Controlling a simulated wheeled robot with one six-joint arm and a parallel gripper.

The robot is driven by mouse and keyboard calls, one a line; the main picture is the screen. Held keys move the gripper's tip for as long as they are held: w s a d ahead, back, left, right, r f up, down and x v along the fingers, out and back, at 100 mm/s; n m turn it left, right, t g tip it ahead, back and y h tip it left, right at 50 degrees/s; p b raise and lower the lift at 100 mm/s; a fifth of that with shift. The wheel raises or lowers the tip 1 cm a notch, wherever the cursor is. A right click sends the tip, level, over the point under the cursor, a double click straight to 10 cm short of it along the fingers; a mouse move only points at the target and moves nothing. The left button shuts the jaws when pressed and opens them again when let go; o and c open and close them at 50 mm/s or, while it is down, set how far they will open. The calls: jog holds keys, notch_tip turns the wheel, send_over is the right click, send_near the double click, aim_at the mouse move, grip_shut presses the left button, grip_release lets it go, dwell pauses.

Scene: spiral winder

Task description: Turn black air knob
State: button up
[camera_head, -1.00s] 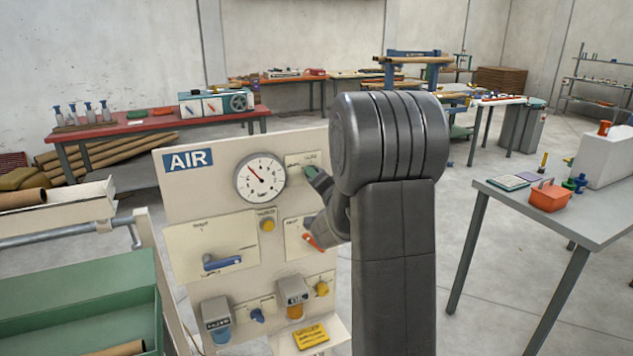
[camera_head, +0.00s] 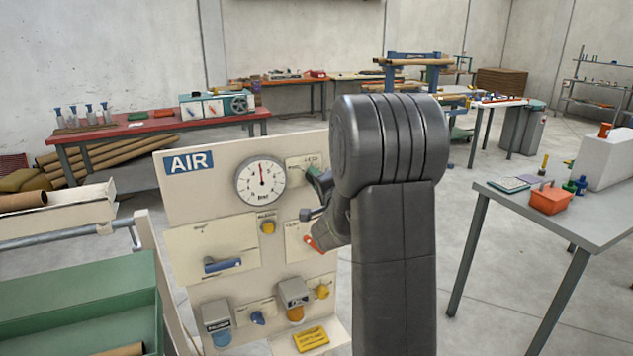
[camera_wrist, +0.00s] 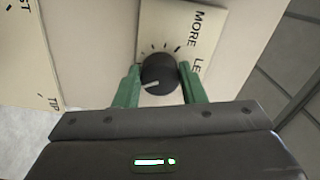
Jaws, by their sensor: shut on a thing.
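The black air knob (camera_wrist: 158,76) sits on a pale plate marked MORE and LE(SS) in the wrist view. A white pointer mark shows on its face, toward the lower left. My gripper (camera_wrist: 158,84) has its two green fingers shut on the knob, one at each side. In the head view my gripper (camera_head: 318,180) is at the panel's upper right, and my wrist hides the knob. The pressure gauge (camera_head: 261,181) is left of it on the AIR panel (camera_head: 222,203), its needle pointing straight up.
Below the gauge are a yellow button (camera_head: 268,227), a blue-handled lever (camera_head: 222,265) and a red-orange lever (camera_head: 313,243) close under my wrist. A grey table (camera_head: 560,225) with a red box stands at right. A green bin (camera_head: 90,300) is at left.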

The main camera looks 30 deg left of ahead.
jog(key=o, duration=1)
jog(key=b+v, duration=0.1)
jog(key=v, duration=1.3)
jog(key=shift+b, duration=0.4)
jog(key=shift+a, duration=0.1)
jog(key=p+x, duration=0.1)
jog(key=x, duration=1.2)
jog(key=shift+w+a+p, duration=0.3)
jog(key=shift+p, duration=0.1)
